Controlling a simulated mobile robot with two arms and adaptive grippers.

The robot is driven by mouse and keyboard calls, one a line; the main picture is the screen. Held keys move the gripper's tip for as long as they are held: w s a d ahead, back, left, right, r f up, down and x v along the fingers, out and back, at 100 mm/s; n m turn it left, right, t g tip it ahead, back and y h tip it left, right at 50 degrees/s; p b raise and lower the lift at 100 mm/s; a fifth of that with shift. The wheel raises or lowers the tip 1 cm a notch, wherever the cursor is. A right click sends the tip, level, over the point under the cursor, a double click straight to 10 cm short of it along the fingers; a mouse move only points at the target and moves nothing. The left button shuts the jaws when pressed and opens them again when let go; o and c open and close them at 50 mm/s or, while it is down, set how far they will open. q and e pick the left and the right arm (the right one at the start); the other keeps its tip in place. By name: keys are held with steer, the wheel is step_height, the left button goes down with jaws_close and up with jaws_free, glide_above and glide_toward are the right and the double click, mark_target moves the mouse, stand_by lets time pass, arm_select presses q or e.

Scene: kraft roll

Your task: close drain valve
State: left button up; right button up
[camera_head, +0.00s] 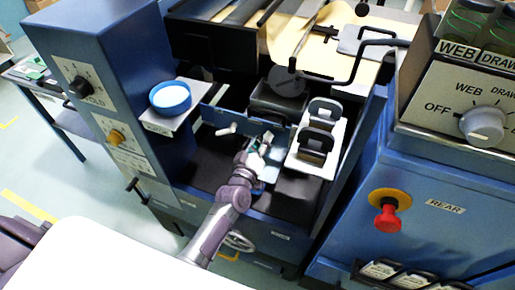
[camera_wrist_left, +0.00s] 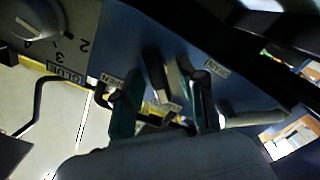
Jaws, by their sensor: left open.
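My left gripper (camera_head: 264,142) reaches down into the blue machine bay, with its fingers open. A label that seems to read DRAIN (camera_wrist_left: 216,64) is on the blue panel just beyond. A pale rounded handle (camera_wrist_left: 252,118) sticks out to the right of the fingers. In the head view a white lever (camera_head: 227,130) is left of the gripper. The valve body is largely hidden. My right gripper is not in view.
A white tray (camera_head: 325,125) with dark handled blocks is close to the gripper's right. A black crank (camera_head: 358,62) overhangs behind. A red button (camera_head: 387,219) is on the right cabinet.

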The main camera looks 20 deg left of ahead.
arm_select(q)
steer(key=s, duration=1.1)
steer(key=shift+s+a, duration=0.2)
steer(key=shift+s, duration=0.2)
